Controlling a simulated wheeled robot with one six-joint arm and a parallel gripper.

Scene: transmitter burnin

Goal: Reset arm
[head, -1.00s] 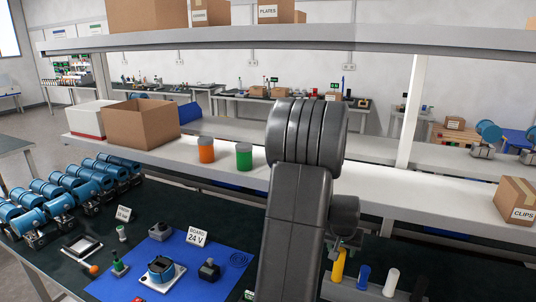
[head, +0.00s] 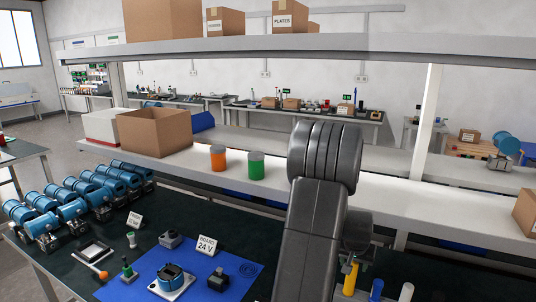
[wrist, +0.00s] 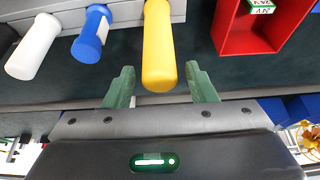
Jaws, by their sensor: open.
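My arm (head: 318,225) rises in front of the bench in the head view, with its rounded joint above the near shelf edge. My gripper (wrist: 162,86) shows in the wrist view with its two green fingers spread apart. The end of a yellow handle (wrist: 158,45) appears between the fingers, and I cannot tell how near it is in depth. No finger is seen closed on it. The yellow handle also shows in the head view (head: 350,275), just right of my arm. The fingers cannot be made out in the head view.
Blue (wrist: 92,32) and white (wrist: 34,46) handles stand left of the yellow one, and a red bin (wrist: 262,25) lies right. A blue mat (head: 135,289) with small parts, several blue transmitters (head: 75,187) and the shelf (head: 290,190) surround my arm.

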